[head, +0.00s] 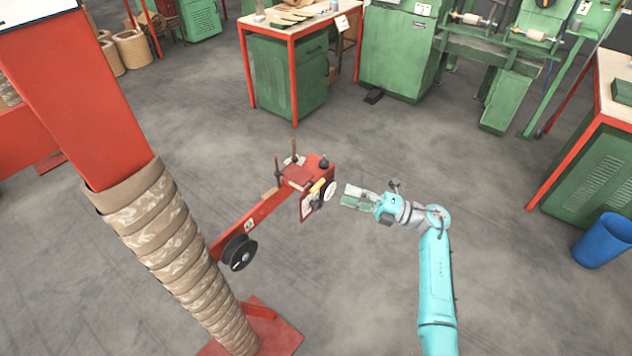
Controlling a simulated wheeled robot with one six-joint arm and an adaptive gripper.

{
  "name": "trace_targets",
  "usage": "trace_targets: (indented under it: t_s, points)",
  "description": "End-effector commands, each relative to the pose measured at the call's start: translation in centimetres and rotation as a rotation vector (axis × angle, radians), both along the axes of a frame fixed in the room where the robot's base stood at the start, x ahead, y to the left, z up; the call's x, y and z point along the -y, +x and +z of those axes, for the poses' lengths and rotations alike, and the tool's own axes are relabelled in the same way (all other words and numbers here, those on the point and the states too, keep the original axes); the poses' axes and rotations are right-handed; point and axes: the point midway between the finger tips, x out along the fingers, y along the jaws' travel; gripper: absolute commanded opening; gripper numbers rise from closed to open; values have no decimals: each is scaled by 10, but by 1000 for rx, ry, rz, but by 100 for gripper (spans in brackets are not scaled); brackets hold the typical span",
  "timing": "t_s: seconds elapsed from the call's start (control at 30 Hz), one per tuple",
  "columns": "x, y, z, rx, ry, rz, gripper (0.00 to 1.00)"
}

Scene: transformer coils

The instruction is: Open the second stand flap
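A red stand (255,222) reaches out as a long arm beside a wrapped column, with a black spool (239,253) on its lower part. Its end carries a red block (300,174) with upright pins, a round white disc (330,191) and a pale plate with dark fittings (307,207). I cannot tell which part is the second flap or whether it is open. My gripper (352,197) is just right of the stand's end, pointing left at it. A small gap seems to lie between them. The fingers are too small to read.
The red column (85,90) with brown wrapping (185,255) stands at left on a red base. Green machines (400,50) and a red-framed workbench (290,75) stand behind. A blue bin (602,240) is at right. The grey floor around the stand is clear.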

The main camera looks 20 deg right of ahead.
Motion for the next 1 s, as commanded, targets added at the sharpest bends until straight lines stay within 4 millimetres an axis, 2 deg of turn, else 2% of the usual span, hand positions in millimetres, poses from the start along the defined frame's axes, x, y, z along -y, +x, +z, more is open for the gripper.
trace_targets:
  t_s: [0.3, 0.5, 0.7, 1.0]
  points:
    - [-47, 27, 10, 1, 0, 3, 39]
    - [-70, 41, 15, 1, 1, 1, 39]
    - [-81, 48, 17, 0, 1, -1, 39]
    - [-82, 49, 18, 1, 2, -2, 39]
